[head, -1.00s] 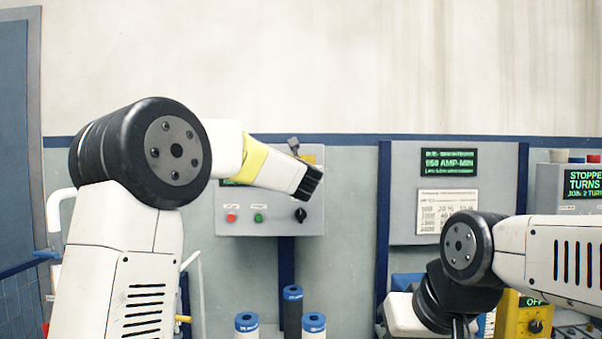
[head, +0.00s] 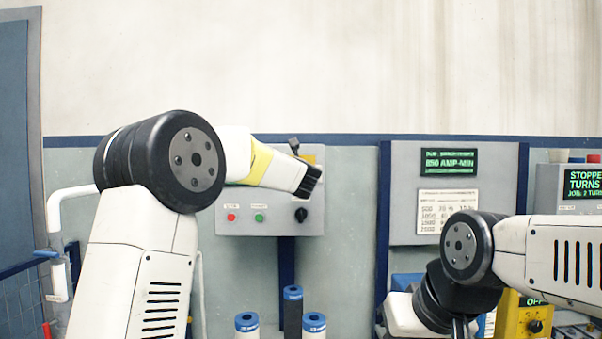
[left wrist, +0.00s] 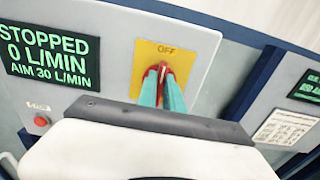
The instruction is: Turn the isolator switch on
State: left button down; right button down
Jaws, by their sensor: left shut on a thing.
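The isolator switch is a red handle (left wrist: 163,67) on a yellow plate (left wrist: 148,52) marked OFF, on a grey control panel. In the left wrist view the teal fingers of my left gripper (left wrist: 161,82) are shut on the handle and hide part of it. In the head view my left gripper (head: 312,181) is in front of the right side of the panel (head: 235,223). Only a bit of the yellow plate (head: 309,159) shows there. My right arm is at the lower right, with its fingers out of view.
The panel's screen (left wrist: 48,54) reads STOPPED, 0 L/MIN, AIM 30 L/MIN. Red (head: 231,217) and green (head: 259,218) buttons and a black knob (head: 301,215) sit below. Blue-topped cylinders (head: 292,310) stand under the panel. Another panel (head: 405,165) hangs to the right.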

pick_arm(q)
jog(key=shift+m, duration=0.3)
jog(key=shift+d+f+m, duration=0.1)
jog(key=shift+d+m, duration=0.05)
jog(key=shift+m, duration=2.7)
jog(key=shift+d+f+m, duration=0.1)
jog(key=shift+f+m, duration=0.05)
jog(key=shift+m, duration=2.75)
jog(key=shift+d+f+m, duration=0.1)
jog(key=shift+d+m, duration=0.05)
jog(key=shift+m, duration=2.7)
jog(key=c, duration=1.5)
grip_release()
jog(key=shift+s, duration=3.95)
